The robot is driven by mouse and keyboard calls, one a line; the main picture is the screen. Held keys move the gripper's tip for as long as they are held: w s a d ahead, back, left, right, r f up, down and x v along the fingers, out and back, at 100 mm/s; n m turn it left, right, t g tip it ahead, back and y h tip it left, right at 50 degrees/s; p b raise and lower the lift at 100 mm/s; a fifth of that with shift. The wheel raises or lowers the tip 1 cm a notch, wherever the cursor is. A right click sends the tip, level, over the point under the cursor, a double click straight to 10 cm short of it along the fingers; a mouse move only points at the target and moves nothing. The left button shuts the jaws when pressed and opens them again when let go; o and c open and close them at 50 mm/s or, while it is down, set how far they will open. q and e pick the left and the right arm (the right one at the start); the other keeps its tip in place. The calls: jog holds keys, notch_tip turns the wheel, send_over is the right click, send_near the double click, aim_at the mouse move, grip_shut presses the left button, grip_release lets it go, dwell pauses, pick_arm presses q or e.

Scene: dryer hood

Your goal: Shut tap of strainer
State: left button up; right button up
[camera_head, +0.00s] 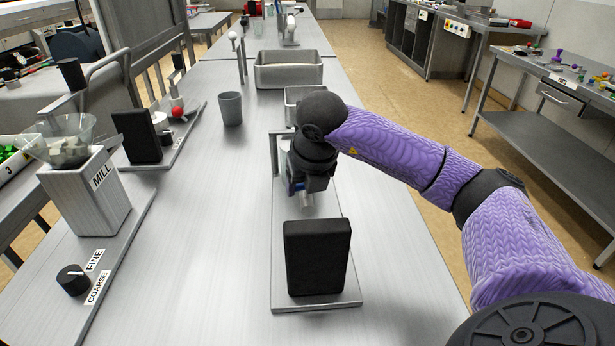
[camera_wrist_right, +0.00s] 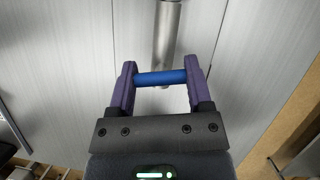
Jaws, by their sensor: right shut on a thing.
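My right gripper (camera_head: 305,188) reaches down over a metal stand plate (camera_head: 290,235) on the bench. In the right wrist view my right gripper (camera_wrist_right: 160,82) is shut on a blue bar handle (camera_wrist_right: 160,78), which spans between its two purple fingers. A grey metal tube (camera_wrist_right: 165,30) runs up from behind the handle. I take the blue handle to be the strainer's tap. My left gripper is not in view.
A black block (camera_head: 317,257) stands at the plate's near end. A grey cup (camera_head: 231,108) and a metal tray (camera_head: 288,72) stand farther back. A mill (camera_head: 88,195) with a black knob (camera_head: 72,280) is at left. The bench between mill and plate is clear.

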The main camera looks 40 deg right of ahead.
jog(key=shift+r+m, duration=0.1)
jog(key=shift+m, duration=0.5)
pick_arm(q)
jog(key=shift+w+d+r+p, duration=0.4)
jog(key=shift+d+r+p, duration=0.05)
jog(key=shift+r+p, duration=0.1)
pick_arm(e)
jog(key=shift+m+g+h, duration=0.3)
jog(key=shift+m+h, duration=0.1)
jog(key=shift+m, duration=0.3)
jog(key=o, duration=1.3)
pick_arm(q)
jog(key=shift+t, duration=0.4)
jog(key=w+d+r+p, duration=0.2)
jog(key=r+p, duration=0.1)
pick_arm(e)
jog(key=v, duration=0.9)
jog(key=shift+s+a+r, duration=0.1)
jog(key=shift+r, duration=0.25)
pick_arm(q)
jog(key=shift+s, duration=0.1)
